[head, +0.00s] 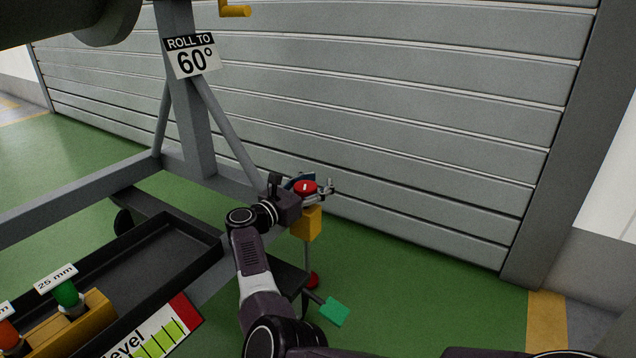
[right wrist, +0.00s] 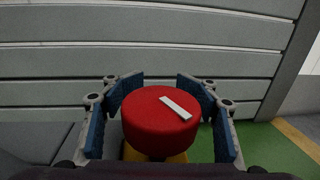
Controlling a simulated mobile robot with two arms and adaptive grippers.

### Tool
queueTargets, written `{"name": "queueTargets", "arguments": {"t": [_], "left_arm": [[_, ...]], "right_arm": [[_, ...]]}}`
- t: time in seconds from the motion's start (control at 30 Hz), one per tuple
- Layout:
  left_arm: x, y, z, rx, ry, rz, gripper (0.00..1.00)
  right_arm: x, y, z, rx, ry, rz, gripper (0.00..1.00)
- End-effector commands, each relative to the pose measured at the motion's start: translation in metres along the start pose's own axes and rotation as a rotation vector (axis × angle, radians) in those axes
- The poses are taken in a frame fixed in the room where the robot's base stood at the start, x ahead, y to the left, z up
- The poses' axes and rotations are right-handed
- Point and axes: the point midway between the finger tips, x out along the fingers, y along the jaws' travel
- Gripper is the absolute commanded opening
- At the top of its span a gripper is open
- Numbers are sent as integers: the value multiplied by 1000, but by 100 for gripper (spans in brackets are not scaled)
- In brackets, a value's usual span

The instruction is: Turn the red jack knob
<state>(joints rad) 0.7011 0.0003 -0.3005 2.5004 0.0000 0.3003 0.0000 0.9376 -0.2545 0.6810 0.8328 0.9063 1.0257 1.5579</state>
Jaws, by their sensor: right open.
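The red jack knob (head: 305,187) is a round red disc with a white mark on top. It sits above a yellow block (head: 306,222) on the jack near the foot of the stand. In the right wrist view the knob (right wrist: 156,122) lies between the blue finger pads, its white mark slanting down to the right. My right gripper (head: 308,188) is open around the knob, with a visible gap at the pads. In the right wrist view the same gripper (right wrist: 160,105) has a finger on each side of the knob. My left gripper is not in view.
A grey stand (head: 188,110) with a "ROLL TO 60°" sign (head: 191,56) rises behind left. A black tray (head: 150,262) and a yellow block with green and orange pieces are at lower left. A green pedal (head: 334,311) is low beside the jack. A shutter (head: 400,120) closes the back.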

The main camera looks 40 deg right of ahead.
Motion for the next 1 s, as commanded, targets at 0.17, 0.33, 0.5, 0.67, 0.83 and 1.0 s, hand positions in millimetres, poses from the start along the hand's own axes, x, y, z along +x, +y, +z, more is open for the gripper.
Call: {"name": "queueTargets", "arguments": {"t": [0.17, 0.33, 0.5, 0.67, 0.83, 1.0], "left_arm": [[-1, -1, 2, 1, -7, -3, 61], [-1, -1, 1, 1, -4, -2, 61], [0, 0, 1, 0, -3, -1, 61], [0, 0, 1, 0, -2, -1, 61], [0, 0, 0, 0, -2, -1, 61], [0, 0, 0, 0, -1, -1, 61]], "right_arm": [[1, 0, 4, 2, -2, -1, 49], [0, 0, 25, 6, -2, 0, 49], [-1, 0, 59, 7, -1, 0, 49], [-1, 0, 85, 4, -1, 1, 49], [-1, 0, 98, 2, 0, 1, 49], [-1, 0, 100, 0, 0, 1, 49]]}}
